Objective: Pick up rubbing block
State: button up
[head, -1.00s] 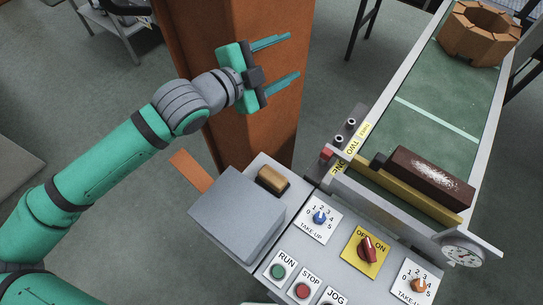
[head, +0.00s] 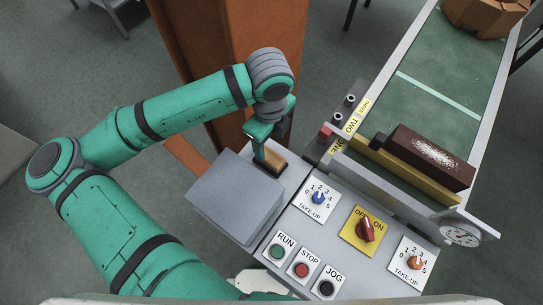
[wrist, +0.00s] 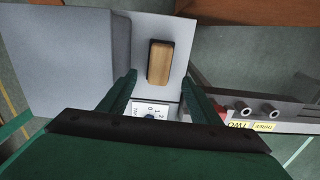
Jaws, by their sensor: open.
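The rubbing block (head: 274,158), a small tan wooden block with a dark base, lies on the grey panel beside the raised grey box. In the wrist view the block (wrist: 160,62) stands lengthwise, just beyond the fingertips and roughly centred between them. My gripper (head: 268,150) points down over the block in the head view and partly hides it. In the wrist view my gripper (wrist: 158,80) has its two green fingers apart with nothing held between them. Whether the tips have reached the block's height is hard to tell.
The raised grey box (head: 238,205) stands close to the block. The control panel has a red switch (head: 367,230) and several knobs and buttons. A dark brown brick (head: 432,155) lies behind a yellow bar (head: 405,170) on the green conveyor (head: 450,75). An orange-brown column (head: 215,60) rises behind my arm.

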aim_at(270, 157)
notch_tip(270, 157, down, 4)
jog(key=shift+s+a+r, duration=0.1)
jog(key=shift+a+f, duration=0.15)
jog(key=shift+f, duration=0.4)
jog(key=shift+d+f, duration=0.15)
jog(key=shift+f, duration=1.15)
jog(key=shift+d+f, duration=0.15)
jog(key=shift+f, duration=1.15)
jog(key=shift+c, duration=0.4)
jog(key=c, duration=1)
